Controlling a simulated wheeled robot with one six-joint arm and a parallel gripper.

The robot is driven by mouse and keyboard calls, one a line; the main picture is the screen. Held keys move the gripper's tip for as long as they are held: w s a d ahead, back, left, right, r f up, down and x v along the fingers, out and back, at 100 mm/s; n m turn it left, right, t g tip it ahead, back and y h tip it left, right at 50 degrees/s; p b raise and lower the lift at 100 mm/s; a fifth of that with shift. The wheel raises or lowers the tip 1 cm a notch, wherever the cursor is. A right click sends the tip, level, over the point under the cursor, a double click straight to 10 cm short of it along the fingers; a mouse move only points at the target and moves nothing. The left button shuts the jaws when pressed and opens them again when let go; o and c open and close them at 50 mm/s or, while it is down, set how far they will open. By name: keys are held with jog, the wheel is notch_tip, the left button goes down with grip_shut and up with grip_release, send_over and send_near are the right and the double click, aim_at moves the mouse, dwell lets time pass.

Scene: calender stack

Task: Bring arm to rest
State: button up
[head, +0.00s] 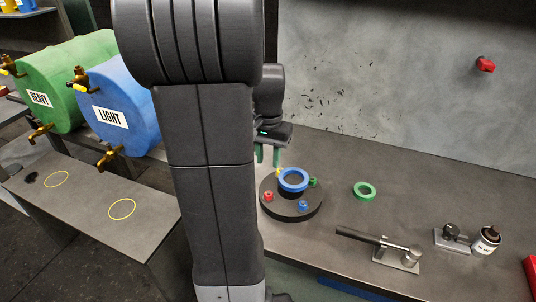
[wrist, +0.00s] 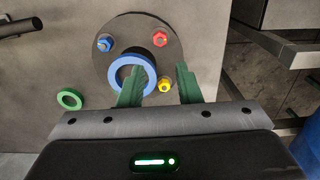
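My gripper (head: 267,155) hangs above the round dark base on the bench, partly hidden behind my arm in the head view. Red, blue, green and yellow knobs stand around the base's edge; the green one is hidden in the wrist view.
A green ring (head: 365,190) lies on the bench to the right. A blue LIGHT drum (head: 122,110) and a green HEAVY drum (head: 50,90) lie at left. The grey wall (head: 400,80) rises behind the bench.

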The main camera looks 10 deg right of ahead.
aim_at(268, 194)
jog(key=shift+r, duration=0.3)
notch_tip(268, 194, down, 14)
jog(key=shift+n+p, duration=0.3)
dwell(0.5)
jog(key=shift+r, duration=0.1)
dwell(0.4)
